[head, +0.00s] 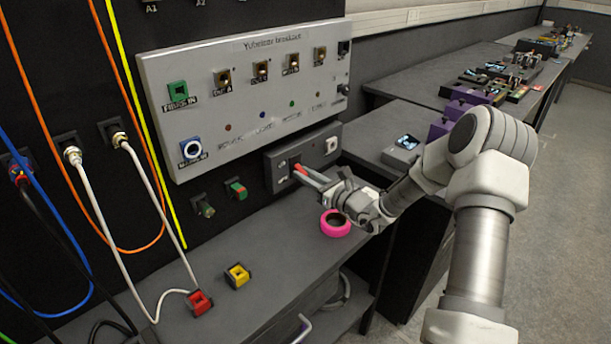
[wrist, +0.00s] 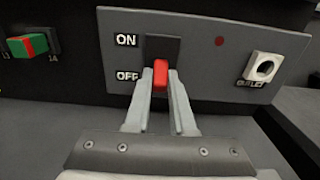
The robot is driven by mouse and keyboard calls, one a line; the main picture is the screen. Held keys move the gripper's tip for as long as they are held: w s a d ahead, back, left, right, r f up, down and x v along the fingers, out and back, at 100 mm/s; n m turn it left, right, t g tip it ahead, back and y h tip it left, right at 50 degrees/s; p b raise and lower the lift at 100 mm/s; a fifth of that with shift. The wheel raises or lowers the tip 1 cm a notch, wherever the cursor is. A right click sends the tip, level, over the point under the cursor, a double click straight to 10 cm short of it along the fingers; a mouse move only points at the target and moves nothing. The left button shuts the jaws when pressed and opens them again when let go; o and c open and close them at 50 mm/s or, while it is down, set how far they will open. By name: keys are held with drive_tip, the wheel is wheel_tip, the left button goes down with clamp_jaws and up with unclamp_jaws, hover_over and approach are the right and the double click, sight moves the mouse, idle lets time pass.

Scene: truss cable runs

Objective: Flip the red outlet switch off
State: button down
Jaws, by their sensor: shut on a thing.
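The red outlet switch (wrist: 160,78) is on a grey panel (wrist: 210,60), in a dark slot beside the labels ON (upper) and OFF (lower). In the wrist view the red lever sits at the lower part of the slot, about level with the OFF label. My gripper (wrist: 160,85) has its two fingers on either side of the lever, shut on it. In the head view my gripper (head: 305,175) reaches the panel from the right, and the red switch (head: 299,168) shows at its fingertips.
A white outlet socket (wrist: 263,68) is to the right on the same panel. A red and green rocker (wrist: 28,45) is to the left. A pink ring (head: 335,223), a yellow block (head: 238,275) and a red connector (head: 199,303) lie on the bench below.

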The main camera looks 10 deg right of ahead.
drive_tip(key=shift+f+b, duration=0.4)
drive_tip(key=shift+b, duration=0.35)
drive_tip(key=shift+w+t+y+b, duration=0.1)
drive_tip(key=shift+t+y+b, duration=0.35)
drive_tip(key=shift+b, duration=0.2)
drive_tip(key=shift+r, duration=0.1)
drive_tip(key=c, duration=0.8)
unclamp_jaws()
drive_tip(key=shift+o, duration=0.2)
drive_tip(key=p+v, duration=0.2)
drive_tip(key=v, duration=1.5)
drive_tip(key=shift+s+f, duration=0.2)
drive_tip(key=shift+s, duration=0.05)
drive_tip(key=shift+a, duration=0.1)
